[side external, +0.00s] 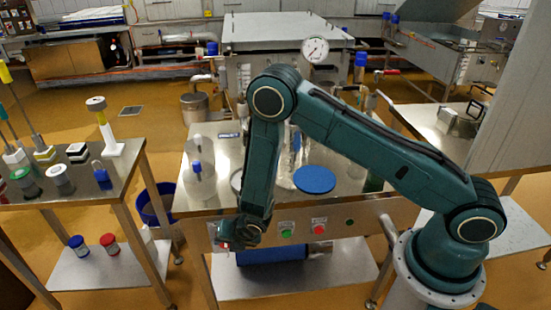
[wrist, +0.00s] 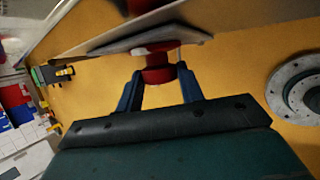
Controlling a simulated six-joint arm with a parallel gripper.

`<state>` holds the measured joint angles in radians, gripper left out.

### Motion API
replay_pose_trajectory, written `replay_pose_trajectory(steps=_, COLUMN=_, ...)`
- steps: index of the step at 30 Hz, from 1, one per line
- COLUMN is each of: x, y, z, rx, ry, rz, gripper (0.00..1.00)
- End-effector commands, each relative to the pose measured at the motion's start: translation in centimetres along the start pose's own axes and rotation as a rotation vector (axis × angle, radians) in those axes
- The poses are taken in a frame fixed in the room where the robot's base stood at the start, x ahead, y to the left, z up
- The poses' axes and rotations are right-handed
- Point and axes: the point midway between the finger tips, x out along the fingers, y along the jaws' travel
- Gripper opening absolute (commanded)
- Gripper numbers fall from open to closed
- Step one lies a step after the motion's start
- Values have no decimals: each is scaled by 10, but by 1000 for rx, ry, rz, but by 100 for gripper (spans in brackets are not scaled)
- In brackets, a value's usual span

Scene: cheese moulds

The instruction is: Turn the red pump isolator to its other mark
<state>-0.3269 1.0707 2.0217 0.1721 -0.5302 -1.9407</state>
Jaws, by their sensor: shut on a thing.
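The red pump isolator (wrist: 157,76) is a round red knob on the metal front panel (wrist: 110,46) in the wrist view. My gripper (wrist: 161,72) has its two blue fingers on either side of the knob, shut on it. In the side external view my gripper (side external: 228,242) is at the left end of the bench's front panel (side external: 265,232). Only a bit of red (side external: 222,246) shows there. The isolator's marks are hidden or too small to read in both views.
A green button (side external: 287,233) and a red button (side external: 319,229) sit on the panel right of my gripper. A blue disc (side external: 315,180) lies on the bench top. A side table (side external: 95,195) with moulds and tools stands at left, with a blue bucket (side external: 155,208) between.

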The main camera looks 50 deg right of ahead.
Motion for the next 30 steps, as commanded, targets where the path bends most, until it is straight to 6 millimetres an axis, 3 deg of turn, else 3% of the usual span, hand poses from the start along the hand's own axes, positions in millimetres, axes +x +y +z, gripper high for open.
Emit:
replay_pose_trajectory(steps=21, x=0, y=-3, z=-1, rx=50, ry=-5, rz=117, gripper=15)
replay_pose_trajectory(steps=22, x=0, y=-3, z=-1, rx=50, ry=-5, rz=117, gripper=41)
replay_pose_trajectory(steps=24, x=0, y=-3, z=-1, rx=50, ry=-5, rz=117, gripper=55)
replay_pose_trajectory(steps=25, x=0, y=-3, z=-1, rx=50, ry=-5, rz=117, gripper=59)
replay_pose_trajectory(steps=30, x=0, y=-2, z=0, rx=50, ry=-5, rz=117, gripper=59)
